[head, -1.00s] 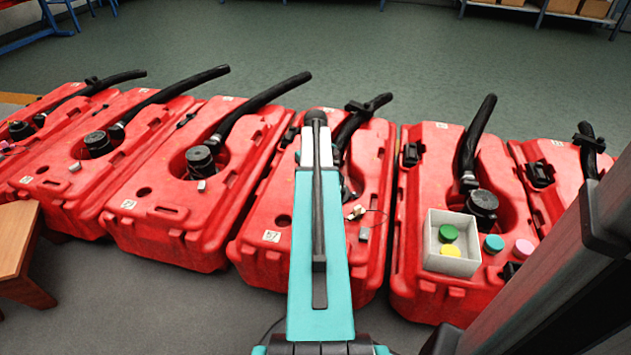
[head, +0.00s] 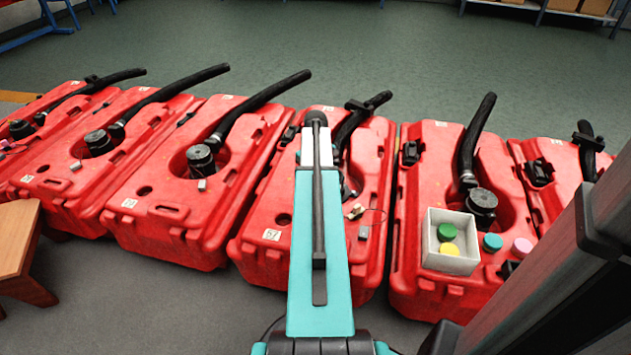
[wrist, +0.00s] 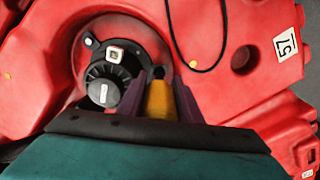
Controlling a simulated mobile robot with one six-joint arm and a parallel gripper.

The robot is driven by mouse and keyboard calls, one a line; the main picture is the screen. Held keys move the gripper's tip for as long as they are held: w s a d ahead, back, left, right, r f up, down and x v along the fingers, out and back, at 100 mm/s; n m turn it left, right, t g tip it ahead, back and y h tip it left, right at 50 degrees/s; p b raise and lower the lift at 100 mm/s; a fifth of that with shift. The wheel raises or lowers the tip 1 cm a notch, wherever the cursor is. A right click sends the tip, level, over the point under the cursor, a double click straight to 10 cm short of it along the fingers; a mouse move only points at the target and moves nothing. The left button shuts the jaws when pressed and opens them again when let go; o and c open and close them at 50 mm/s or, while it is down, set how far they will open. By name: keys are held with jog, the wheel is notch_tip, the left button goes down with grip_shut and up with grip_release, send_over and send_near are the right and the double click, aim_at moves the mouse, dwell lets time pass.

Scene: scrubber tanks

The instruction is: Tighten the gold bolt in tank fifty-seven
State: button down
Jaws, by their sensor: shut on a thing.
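Tank 57 (head: 270,262) is a red tank in the middle of the row, partly covered by my arm. Its label 57 (head: 271,235) also shows in the wrist view (wrist: 287,43). In the wrist view, my gripper (wrist: 160,88) is shut on a yellow-gold tapered piece (wrist: 160,100) with a dark end. It is over the tank, beside a black round cap (wrist: 104,88) on a black flange with a small white square fitting. A small gold spot (wrist: 193,64) shows on the red surface right of the gripper; I cannot tell whether it is the bolt.
Other red tanks with black hoses stand on both sides. A white box (head: 436,259) with green and yellow discs sits on the tank to the right. A thin black cable (wrist: 222,40) loops over tank 57. A wooden stool (head: 18,240) is at left.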

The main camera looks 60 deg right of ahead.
jog(key=shift+f+p, duration=0.95)
jog(key=shift+p, duration=0.3)
dwell(3.5)
jog(key=shift+r, duration=0.1)
jog(key=shift+r+p, duration=2.15)
jog(key=shift+r, duration=0.3)
